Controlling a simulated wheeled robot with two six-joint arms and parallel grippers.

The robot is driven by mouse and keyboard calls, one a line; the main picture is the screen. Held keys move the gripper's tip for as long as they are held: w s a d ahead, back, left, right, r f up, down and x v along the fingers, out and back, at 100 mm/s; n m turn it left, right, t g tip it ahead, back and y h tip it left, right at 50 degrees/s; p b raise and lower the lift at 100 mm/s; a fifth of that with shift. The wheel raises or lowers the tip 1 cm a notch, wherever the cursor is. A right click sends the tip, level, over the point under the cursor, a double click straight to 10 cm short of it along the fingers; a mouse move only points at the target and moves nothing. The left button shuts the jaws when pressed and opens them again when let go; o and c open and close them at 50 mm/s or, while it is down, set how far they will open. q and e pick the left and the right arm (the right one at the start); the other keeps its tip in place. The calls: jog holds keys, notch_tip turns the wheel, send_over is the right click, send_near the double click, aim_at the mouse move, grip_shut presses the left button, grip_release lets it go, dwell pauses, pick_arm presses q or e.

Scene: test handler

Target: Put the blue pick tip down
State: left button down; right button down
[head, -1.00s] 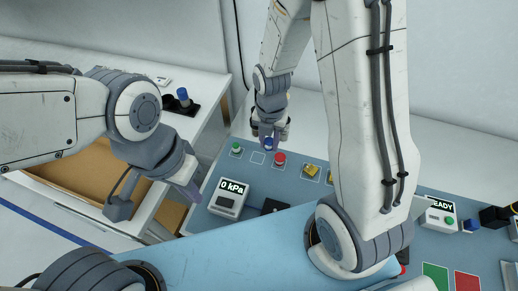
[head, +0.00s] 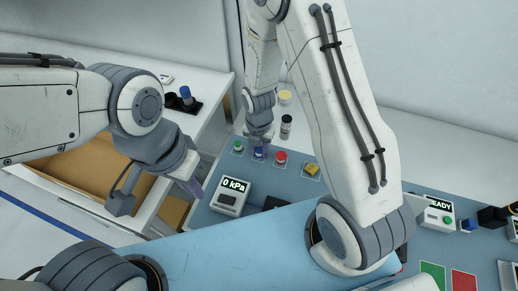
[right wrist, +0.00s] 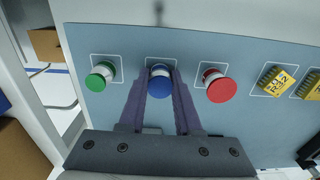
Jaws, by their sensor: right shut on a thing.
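The blue pick tip (head: 258,152) is at the white outlined square between the green and red tips, upright as far as I can see. In the right wrist view its round blue top (right wrist: 160,86) lies between my fingertips, inside the outline. I cannot tell whether its base touches the panel. My right gripper (head: 260,146) is shut on it from above; its two purple fingers (right wrist: 159,92) also show in the wrist view. My left gripper (head: 197,187) hangs left of the pressure display, away from the tip; its jaw opening is not clear.
The green tip (head: 238,146) and red tip (head: 281,157) stand close on either side, with a yellow block (head: 312,169) further right. The 0 kPa display box (head: 230,196) stands in front. A dark jar (head: 286,126) is behind the panel. A blue-capped object (head: 186,95) sits in a black holder.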

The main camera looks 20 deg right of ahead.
aim_at(259, 149)
jog(key=c, duration=0.6)
grip_release()
notch_tip(259, 149, up, 11)
jog(key=s+a+r+m, duration=0.4)
jog(key=s+r+m, duration=0.1)
jog(key=s+m, duration=0.4)
jog(key=s+a+r+m+y, duration=0.1)
jog(key=s+a+r+m, duration=0.2)
jog(key=s+m, duration=0.6)
jog(key=shift+s+a+r+m+b, duration=0.4)
jog(key=shift+r+m, duration=0.95)
jog(key=shift+m, duration=0.55)
